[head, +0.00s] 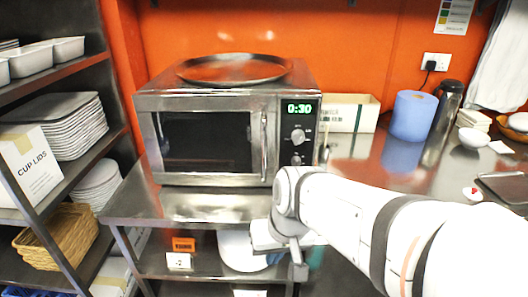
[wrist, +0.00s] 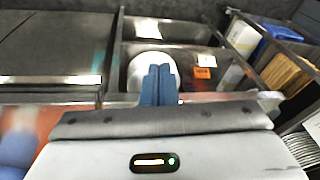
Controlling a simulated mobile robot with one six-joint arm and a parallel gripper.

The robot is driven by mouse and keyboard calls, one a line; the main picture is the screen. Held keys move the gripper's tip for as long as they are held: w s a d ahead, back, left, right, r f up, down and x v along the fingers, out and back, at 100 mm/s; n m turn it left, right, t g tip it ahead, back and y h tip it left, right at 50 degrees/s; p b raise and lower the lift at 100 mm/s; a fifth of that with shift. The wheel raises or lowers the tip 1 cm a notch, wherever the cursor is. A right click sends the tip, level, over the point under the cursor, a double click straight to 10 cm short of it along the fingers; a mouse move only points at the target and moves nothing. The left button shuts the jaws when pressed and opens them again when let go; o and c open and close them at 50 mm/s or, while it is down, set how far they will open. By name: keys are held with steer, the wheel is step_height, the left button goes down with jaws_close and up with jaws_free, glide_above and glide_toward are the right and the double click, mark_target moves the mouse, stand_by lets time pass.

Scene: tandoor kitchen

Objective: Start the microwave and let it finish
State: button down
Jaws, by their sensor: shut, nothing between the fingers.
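The microwave (head: 210,140) stands on the steel counter in the head view, with its door shut and a vertical handle (head: 264,147) at the door's right edge. Its green display (head: 299,109) reads 0:30. Two round knobs sit below the display, an upper one (head: 298,136) and a lower one (head: 296,160) close above my arm. Any control lower on the panel is hidden by my arm. My gripper (wrist: 158,84) shows blue fingers pressed together and empty in the wrist view.
A round metal tray (head: 232,69) lies on the microwave. A white box (head: 350,113), blue paper roll (head: 412,115) and dark flask (head: 443,108) stand to the right. A storage rack (head: 62,90) is at left. Under the counter is a shelf (head: 205,268) with an orange label (head: 184,244).

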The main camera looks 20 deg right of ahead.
steer(key=w+d+f+m+t+y, duration=0.1)
steer(key=w+m+t+y, duration=0.15)
steer(key=w, duration=0.35)
steer(key=w+d+f+m+t+y, duration=0.1)
steer(key=w+d+f+m+t, duration=0.1)
steer(key=w+m, duration=0.35)
steer(key=w+d+f+m+t+h, duration=0.1)
steer(key=w+d+f+m+h, duration=0.1)
steer(key=d, duration=0.5)
steer(key=w+d+f+m+t+h, duration=0.1)
steer(key=w+d+f+m+t, duration=0.1)
steer(key=w+d, duration=0.3)
steer(key=shift+d+f+m+h, duration=0.3)
steer(key=shift+d+m+h, duration=0.05)
steer(key=shift+d+m, duration=0.5)
steer(key=shift+w, duration=0.2)
steer(key=w+d+p, duration=0.2)
steer(key=w, duration=0.6)
steer(key=shift+w+d+p, duration=0.2)
steer(key=shift+p, duration=0.15)
